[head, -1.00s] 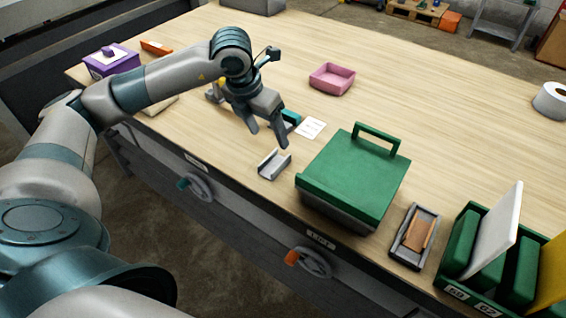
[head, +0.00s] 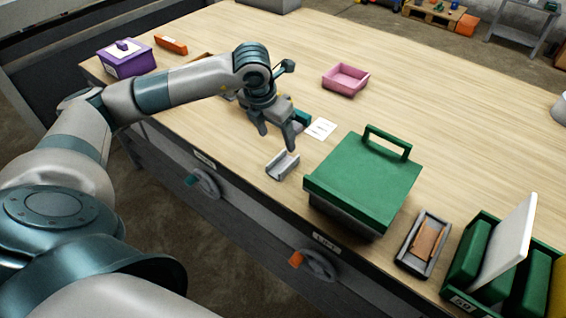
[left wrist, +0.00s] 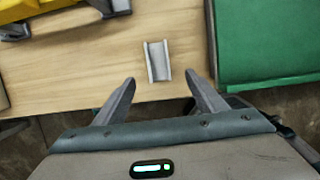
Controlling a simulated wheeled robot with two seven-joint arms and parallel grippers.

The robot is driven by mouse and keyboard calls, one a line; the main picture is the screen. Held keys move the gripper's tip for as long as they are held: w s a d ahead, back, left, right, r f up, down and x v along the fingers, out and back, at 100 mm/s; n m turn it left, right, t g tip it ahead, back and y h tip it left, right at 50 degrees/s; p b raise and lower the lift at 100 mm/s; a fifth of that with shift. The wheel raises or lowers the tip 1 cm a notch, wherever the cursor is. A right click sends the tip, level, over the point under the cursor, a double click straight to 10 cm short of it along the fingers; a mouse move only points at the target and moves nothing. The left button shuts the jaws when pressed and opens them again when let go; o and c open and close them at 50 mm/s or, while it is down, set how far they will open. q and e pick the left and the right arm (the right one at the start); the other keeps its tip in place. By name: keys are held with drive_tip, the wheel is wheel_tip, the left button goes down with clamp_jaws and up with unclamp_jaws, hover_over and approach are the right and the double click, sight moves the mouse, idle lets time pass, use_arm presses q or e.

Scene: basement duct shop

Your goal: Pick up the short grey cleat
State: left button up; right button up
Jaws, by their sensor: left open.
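The short grey cleat (head: 283,164) is a small U-shaped channel lying on the workbench near its front edge, left of the green-lidded box. My right gripper is in neither view.
The green-lidded box (head: 362,180) stands close right of the cleat. A grey tray with brown pieces (head: 408,262) and a green rack (head: 452,275) are farther right. A pink tray (head: 345,80), a white card (head: 320,129) and a purple box (head: 127,60) lie behind and left.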

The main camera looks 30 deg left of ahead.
use_arm(q)
wheel_tip(320, 180, down, 3)
drive_tip(key=p, duration=0.2)
approach(284, 166)
drive_tip(key=shift+w+d+f, duration=0.25)
drive_tip(key=shift+f, duration=0.25)
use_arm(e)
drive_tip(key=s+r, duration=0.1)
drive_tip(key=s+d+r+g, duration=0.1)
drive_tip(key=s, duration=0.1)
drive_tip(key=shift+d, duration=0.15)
use_arm(q)
drive_tip(key=shift+w+a+f+p, duration=0.15)
drive_tip(key=shift+f+p, duration=0.5)
drive_tip(key=shift+p, duration=0.3)
drive_tip(key=p+x, duration=0.1)
drive_tip(key=x, duration=0.2)
drive_tip(key=shift+a, duration=0.15)
drive_tip(key=shift+f, duration=0.45)
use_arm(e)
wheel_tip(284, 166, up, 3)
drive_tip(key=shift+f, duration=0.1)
use_arm(q)
drive_tip(key=shift+c, duration=0.4)
drive_tip(key=c, duration=1.1)
